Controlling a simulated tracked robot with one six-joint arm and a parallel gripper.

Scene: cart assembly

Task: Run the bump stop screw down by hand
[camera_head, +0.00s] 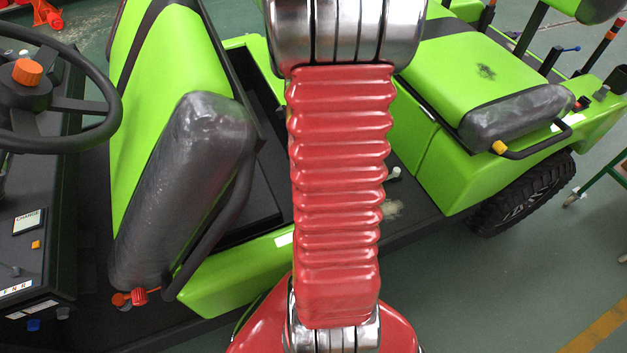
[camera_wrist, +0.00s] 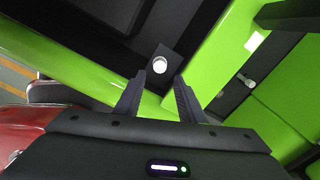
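In the wrist view, a small round white head (camera_wrist: 159,65), which looks like the bump stop screw, sits on a dark plate inside the green cart body. My gripper (camera_wrist: 160,82) has its two dark fingers spread apart with nothing between them. The white head appears just beyond the fingertips, roughly centred between them; the fingers do not appear to touch it. Its shank and how far it is screwed in cannot be seen. In the head view, my red arm covers the middle, and my gripper and this head are hidden.
The green cart has a front seat (camera_head: 170,190), a rear seat (camera_head: 480,75) and a steering wheel (camera_head: 60,85). A green edge (camera_wrist: 90,78) runs close to my fingers. Open floor lies at lower right.

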